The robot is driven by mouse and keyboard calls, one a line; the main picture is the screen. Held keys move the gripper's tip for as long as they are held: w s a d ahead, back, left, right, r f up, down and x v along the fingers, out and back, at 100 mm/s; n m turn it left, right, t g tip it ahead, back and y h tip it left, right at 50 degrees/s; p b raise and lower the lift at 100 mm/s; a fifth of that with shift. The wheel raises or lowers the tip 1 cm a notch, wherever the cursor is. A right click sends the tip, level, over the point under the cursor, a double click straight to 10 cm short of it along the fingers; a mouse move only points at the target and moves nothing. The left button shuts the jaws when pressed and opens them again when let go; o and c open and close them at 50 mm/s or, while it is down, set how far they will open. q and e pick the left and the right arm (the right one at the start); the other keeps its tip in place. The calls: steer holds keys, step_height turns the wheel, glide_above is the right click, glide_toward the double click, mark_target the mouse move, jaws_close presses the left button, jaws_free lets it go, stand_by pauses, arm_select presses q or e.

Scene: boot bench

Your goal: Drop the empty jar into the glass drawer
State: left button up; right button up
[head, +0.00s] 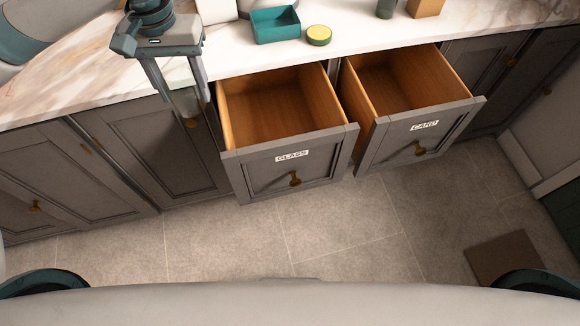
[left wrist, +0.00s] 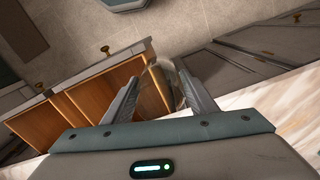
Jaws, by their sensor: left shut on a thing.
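The empty jar (head: 190,105) is clear glass and hard to make out against the cabinet front. My left gripper (head: 184,96) points down and is shut on it, in front of the counter edge and just left of the glass drawer. In the left wrist view the see-through jar (left wrist: 178,88) shows faintly between the two fingers. The glass drawer (head: 256,163) is pulled open, with a white GLASS label on its front, and its visible inside is bare. It also shows in the left wrist view (left wrist: 128,58). My right gripper is not in view.
The card drawer (head: 448,122) stands open right of the glass drawer and looks empty. On the marble counter (head: 349,42) are a teal tray (head: 276,27), a round yellow-green tin (head: 319,35), a dark container (head: 386,9) and a wooden block (head: 425,7). The tiled floor in front is mostly clear.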

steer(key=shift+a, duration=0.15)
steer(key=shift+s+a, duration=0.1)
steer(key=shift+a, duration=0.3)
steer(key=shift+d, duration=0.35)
